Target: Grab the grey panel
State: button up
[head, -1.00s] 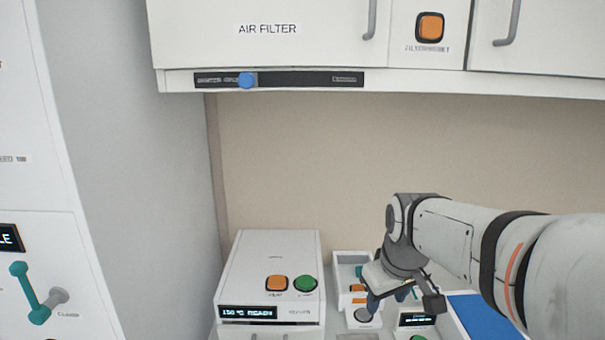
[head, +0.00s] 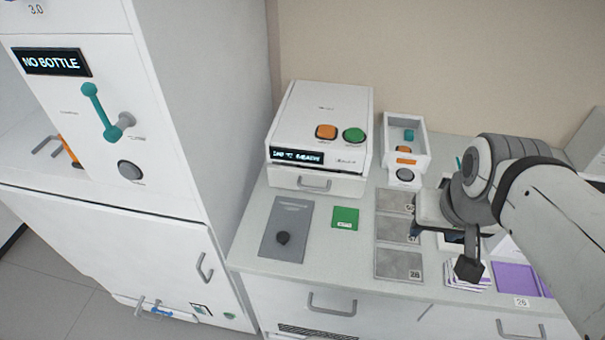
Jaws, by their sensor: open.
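A column of numbered grey tiles (head: 398,264) lies between the panel and my gripper. A green square (head: 345,217), a white box with buttons (head: 322,122) and a small white bin (head: 417,157) stand nearby. A tall white cabinet (head: 205,110) borders the counter on the left.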

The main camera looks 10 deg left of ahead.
aim_at(285, 238)
jog(key=u, duration=0.1)
jog(key=k, duration=0.5)
jog(key=z, duration=1.4)
jog(key=k, duration=0.8)
jog(key=u, duration=1.3)
jog(key=i, duration=1)
jog(key=u, duration=0.05)
